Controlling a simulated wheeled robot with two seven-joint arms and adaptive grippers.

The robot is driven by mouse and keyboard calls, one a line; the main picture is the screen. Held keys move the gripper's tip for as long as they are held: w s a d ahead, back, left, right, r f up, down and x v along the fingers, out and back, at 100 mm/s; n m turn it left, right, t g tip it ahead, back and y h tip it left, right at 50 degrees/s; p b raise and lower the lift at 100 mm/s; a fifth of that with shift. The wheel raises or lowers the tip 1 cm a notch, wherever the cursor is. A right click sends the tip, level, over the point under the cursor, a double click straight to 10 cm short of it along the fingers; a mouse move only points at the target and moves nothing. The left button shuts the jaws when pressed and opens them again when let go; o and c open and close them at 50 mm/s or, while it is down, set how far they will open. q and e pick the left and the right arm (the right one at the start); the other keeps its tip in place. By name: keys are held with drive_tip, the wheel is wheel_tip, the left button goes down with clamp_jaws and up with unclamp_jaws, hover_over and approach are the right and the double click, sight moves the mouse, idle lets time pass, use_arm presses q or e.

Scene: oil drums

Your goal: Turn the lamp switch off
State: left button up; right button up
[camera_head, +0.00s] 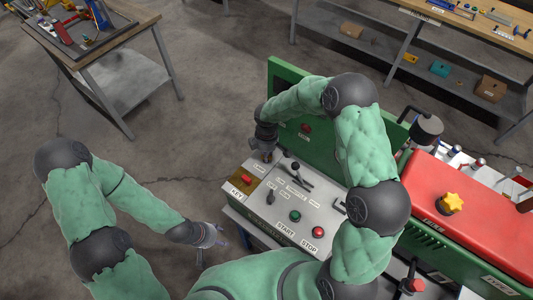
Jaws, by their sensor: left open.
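A grey control panel (268,222) sits on a green machine in the middle of the camera_head view. It carries black levers (303,182), a small dark switch (270,197), a green START button (295,216) and a red STOP button (318,232). The small labels are too blurred to tell which control is the lamp switch. My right gripper (267,156) points down at the panel's far left corner; whether it touches a control there, and its finger opening, cannot be made out. My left gripper (218,238) is open and empty, left of the panel and apart from it.
A red KEY part (247,180) sits on a brownish plate at the panel's left. A green upright panel (288,82) stands behind. A red cover (470,210) with a yellow knob (449,202) is at right. Workbenches stand at the back.

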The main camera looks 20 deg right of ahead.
drive_tip(key=o, duration=0.3)
wheel_tip(320, 180, up, 12)
idle(0.6)
idle(0.4)
